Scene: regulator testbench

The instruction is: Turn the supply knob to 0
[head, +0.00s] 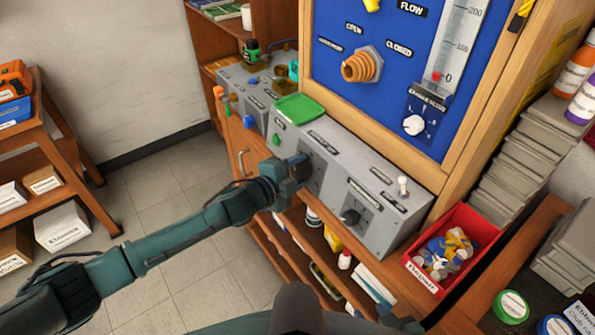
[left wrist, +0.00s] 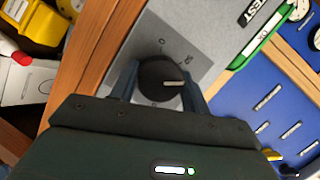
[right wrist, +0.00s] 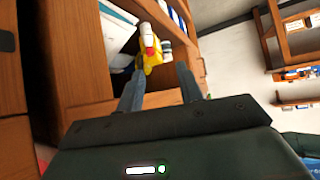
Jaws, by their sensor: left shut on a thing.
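My left gripper (head: 303,172) is at the left knob position on the grey control box's front panel. In the left wrist view it is shut on a round black knob (left wrist: 158,80), one finger on each side. The knob's white pointer line points right in that view, away from the round mark that looks like a 0 above the knob. The supply label cannot be read here, and the gripper hides this knob in the head view. My right gripper (right wrist: 158,90) is open and empty in front of the wooden shelving.
The grey control box (head: 330,150) also carries a second black knob (head: 350,217) and a white toggle switch (head: 403,185). A green tray (head: 298,107) lies on top. A red bin (head: 480,222) stands at its right. The blue panel (head: 345,25) rises behind.

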